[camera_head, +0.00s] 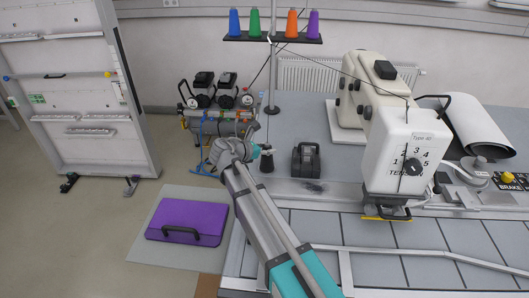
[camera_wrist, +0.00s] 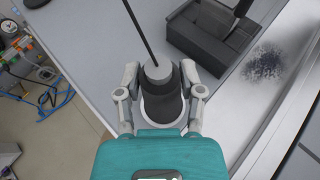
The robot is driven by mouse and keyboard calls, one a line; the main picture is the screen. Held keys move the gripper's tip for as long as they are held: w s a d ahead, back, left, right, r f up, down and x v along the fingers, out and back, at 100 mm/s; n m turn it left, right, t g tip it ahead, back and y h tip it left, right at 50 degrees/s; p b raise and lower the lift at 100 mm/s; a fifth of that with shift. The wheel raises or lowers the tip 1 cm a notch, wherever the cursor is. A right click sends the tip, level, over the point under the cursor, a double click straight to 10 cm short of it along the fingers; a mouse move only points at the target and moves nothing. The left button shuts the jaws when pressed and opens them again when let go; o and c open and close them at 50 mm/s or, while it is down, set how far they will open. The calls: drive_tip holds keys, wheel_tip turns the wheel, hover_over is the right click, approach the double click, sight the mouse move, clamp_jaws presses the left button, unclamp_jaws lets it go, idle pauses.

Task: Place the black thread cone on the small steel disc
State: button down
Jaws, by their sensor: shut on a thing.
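The black thread cone (camera_wrist: 163,108) is between the two fingers of my gripper (camera_wrist: 159,76) in the wrist view. It has a dark body and a grey top. My gripper is shut on it, with one finger at each side. In the head view, the dark cone (camera_head: 266,164) shows just beyond my gripper (camera_head: 262,150), near the left edge of the grey table. I cannot tell whether its base touches the tabletop. I cannot make out the small steel disc with certainty; the cone and gripper hide the surface beneath them.
A dark block-shaped box (camera_head: 305,160) stands close to the right of the cone, with a dark speckled patch (camera_head: 313,187) before it. A white sewing machine (camera_head: 405,150) stands further right. A thread stand (camera_head: 272,80) rises behind. The purple case (camera_head: 188,221) lies on the floor.

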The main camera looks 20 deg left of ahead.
drive_tip(key=shift+f, duration=0.15)
drive_tip(key=shift+c, duration=1.1)
unclamp_jaws()
drive_tip(key=shift+r, duration=0.2)
drive_tip(key=shift+s+a+r+p, duration=0.3)
drive_tip(key=shift+s+p, duration=0.1)
drive_tip(key=shift+s, duration=0.15)
drive_tip(key=p+v, duration=0.4)
drive_tip(key=v, duration=0.6)
drive_tip(key=shift+s+a, duration=0.15)
drive_tip(key=shift+s, duration=0.15)
